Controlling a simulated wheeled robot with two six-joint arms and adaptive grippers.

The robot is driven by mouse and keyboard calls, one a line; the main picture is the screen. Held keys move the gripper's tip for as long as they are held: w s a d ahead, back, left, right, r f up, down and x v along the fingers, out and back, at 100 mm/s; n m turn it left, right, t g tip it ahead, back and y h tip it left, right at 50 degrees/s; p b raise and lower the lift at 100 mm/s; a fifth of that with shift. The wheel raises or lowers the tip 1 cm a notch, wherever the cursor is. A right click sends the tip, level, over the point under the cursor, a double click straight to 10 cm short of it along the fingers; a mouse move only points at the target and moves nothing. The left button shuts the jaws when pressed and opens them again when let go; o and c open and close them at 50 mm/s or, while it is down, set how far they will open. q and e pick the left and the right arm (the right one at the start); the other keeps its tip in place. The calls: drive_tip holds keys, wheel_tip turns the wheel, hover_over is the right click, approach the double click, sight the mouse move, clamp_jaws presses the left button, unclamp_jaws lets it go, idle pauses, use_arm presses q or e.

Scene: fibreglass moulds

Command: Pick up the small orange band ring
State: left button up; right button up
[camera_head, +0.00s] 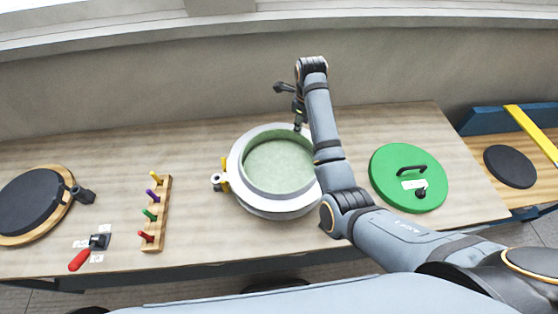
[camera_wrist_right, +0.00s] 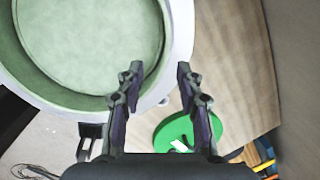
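I cannot make out a small orange band ring in either view. My right gripper (camera_head: 299,127) reaches down at the back right rim of a round white mould (camera_head: 240,190) with a pale green inside. In the right wrist view the right gripper (camera_wrist_right: 158,74) has its two fingers apart, with nothing between them but the bench and mould edge behind. The mould's rim (camera_wrist_right: 182,35) also shows there, partly behind one finger. My right arm hides part of the mould's right side. My left gripper is not in view.
A wooden rack (camera_head: 153,238) of coloured pegs, a red-handled tool (camera_head: 79,260) and a black disc with a wooden rim (camera_head: 30,205) are on the left. A green lid (camera_head: 386,175) with a black handle lies right. Bare bench (camera_head: 110,150) shows at the back left.

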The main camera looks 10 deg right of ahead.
drive_tip(key=w+f, duration=0.1)
drive_tip(key=f, duration=0.1)
drive_tip(key=f+p, duration=0.1)
drive_tip(key=f, duration=0.1)
drive_tip(key=w+f+p, duration=0.1)
drive_tip(key=f, duration=0.2)
drive_tip(key=shift+w+a, duration=0.2)
drive_tip(key=shift+w, duration=0.1)
drive_tip(key=shift+w+f, duration=0.15)
drive_tip(key=shift+f, duration=0.05)
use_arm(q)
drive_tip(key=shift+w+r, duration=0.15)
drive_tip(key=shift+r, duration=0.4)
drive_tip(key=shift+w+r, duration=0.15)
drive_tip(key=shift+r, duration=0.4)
use_arm(e)
drive_tip(key=shift+r, duration=0.1)
clamp_jaws()
